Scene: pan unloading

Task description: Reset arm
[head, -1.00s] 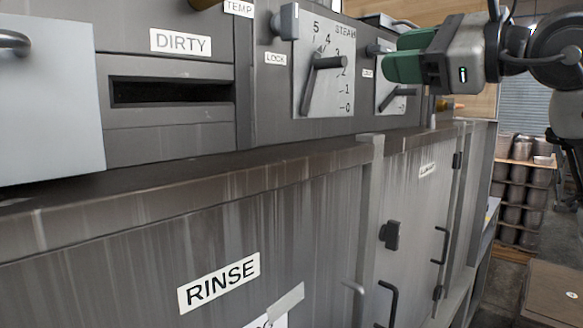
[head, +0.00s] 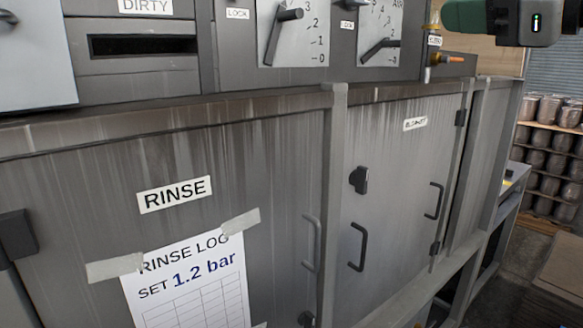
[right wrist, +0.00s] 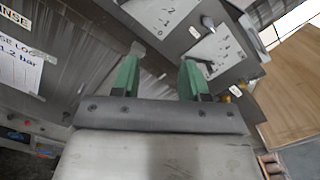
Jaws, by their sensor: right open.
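My right gripper (head: 460,16) shows at the top right of the head view, partly cut off by the top edge. Its green fingers point left, near the front of the machine's control panel. In the right wrist view the two green fingers (right wrist: 162,70) stand apart, open, with nothing between them. The panel's dials lie beyond the fingertips. My left gripper is in neither view.
The grey machine has a RINSE door (head: 265,190), a taped log sheet (head: 190,290), a black latch (head: 359,180) and protruding handles (head: 434,201). Two dial plates (head: 293,32) with levers sit above. Stacked brown containers (head: 550,150) stand on shelves at the right.

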